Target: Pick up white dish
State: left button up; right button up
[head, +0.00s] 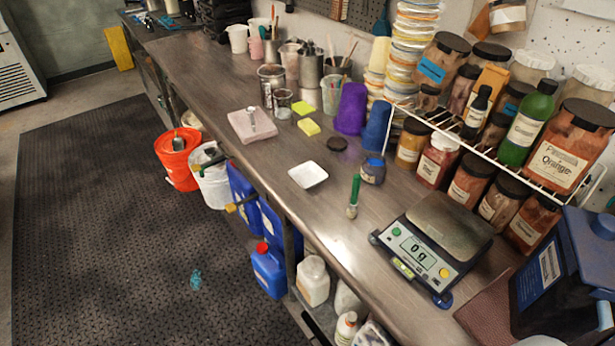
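The white dish (308,174) is a small, shallow, square tray. It lies flat and looks empty near the front edge of the metal workbench (225,80), left of the digital scale. Nothing covers it. Neither of my grippers shows in the head view.
Pigment jars (437,160) fill a rack at right. Buckets (178,158) stand on the floor mat (100,190).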

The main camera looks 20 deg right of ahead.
aim_at(309, 175)
jog(key=i+z, duration=0.1)
jog(key=z, duration=1.25)
jog(key=i+j+z, duration=0.15)
jog(key=j+z, duration=0.85)
jog(key=j, duration=0.2)
jog(key=j+z, duration=0.45)
jog(key=j, duration=0.15)
jog(key=k, duration=0.05)
